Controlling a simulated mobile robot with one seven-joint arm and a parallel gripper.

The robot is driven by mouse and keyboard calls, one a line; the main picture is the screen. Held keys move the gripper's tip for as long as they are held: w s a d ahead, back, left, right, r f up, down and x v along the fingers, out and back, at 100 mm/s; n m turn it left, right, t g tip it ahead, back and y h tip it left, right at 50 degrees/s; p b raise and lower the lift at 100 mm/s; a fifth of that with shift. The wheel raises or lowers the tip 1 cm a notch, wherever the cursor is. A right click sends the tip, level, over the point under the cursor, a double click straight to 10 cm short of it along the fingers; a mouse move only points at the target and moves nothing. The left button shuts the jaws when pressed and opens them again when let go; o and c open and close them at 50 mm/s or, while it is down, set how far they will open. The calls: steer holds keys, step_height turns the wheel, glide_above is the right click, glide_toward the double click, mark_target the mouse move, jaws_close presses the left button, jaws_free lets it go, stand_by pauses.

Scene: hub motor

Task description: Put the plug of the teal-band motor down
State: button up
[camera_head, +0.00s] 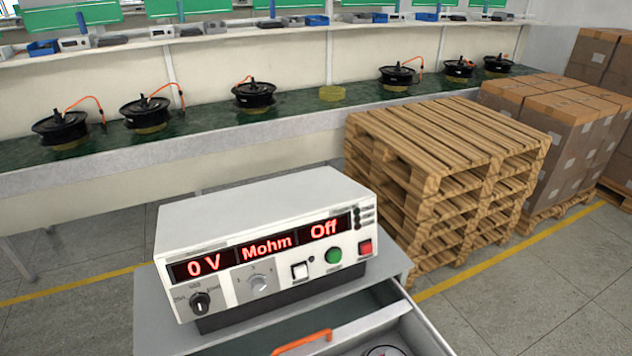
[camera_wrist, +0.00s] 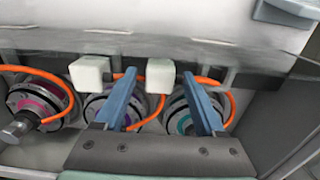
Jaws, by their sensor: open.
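In the wrist view, the teal-band motor (camera_wrist: 183,123) lies in a grey drawer, the rightmost of three motors, partly covered by my gripper's right finger. Its orange cable (camera_wrist: 231,98) arcs up around its right side toward the back. Two white blocks (camera_wrist: 91,75) show near the fingertips. My gripper is not visible in the head view.
The purple-band motor (camera_wrist: 102,105) and magenta-band motor (camera_wrist: 40,102) lie to the left, with orange cables. A tester (camera_head: 270,245) reading "0 V Mohm Off" stands on the cabinet above the open drawer (camera_head: 425,325). Pallets (camera_head: 450,160) stand right; a bench (camera_head: 200,140) with several motors runs behind.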

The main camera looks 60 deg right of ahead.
step_height(320, 180, up, 11)
stand_by(0.3)
steer(key=shift+r, duration=0.1)
steer(key=w+d+r+n+t+h, duration=0.1)
steer(key=w+r+n+t+h, duration=0.15)
steer(key=w+r+t, duration=0.75)
steer(key=w+a+r+t, duration=0.1)
steer(key=w+a+r, duration=0.1)
steer(key=w+r, duration=0.45)
steer(key=w+a+r+t+h, duration=0.15)
steer(key=w+r, duration=0.25)
steer(key=r, duration=0.6)
steer(key=w+a+r+t, duration=0.2)
steer(key=w+r, duration=0.3)
steer(key=r, duration=0.3)
steer(key=a+r+n+t, duration=0.1)
steer(key=a+r+t, duration=0.2)
steer(key=r, duration=0.5)
steer(key=a+r+n+t, duration=0.1)
steer(key=a+r+t, duration=0.2)
steer(key=r, duration=0.4)
steer(key=s+a+r+n+t+y, duration=0.1)
steer(key=s+a+r+t+y, duration=0.1)
steer(key=s+r, duration=0.3)
steer(key=s+a+r+n+t+y, duration=0.1)
steer(key=s+a+r+t, duration=0.4)
steer(key=r, duration=0.7)
steer(key=shift+s+a+y, duration=0.2)
steer(key=shift+s+y, duration=0.25)
steer(key=shift+y, duration=0.05)
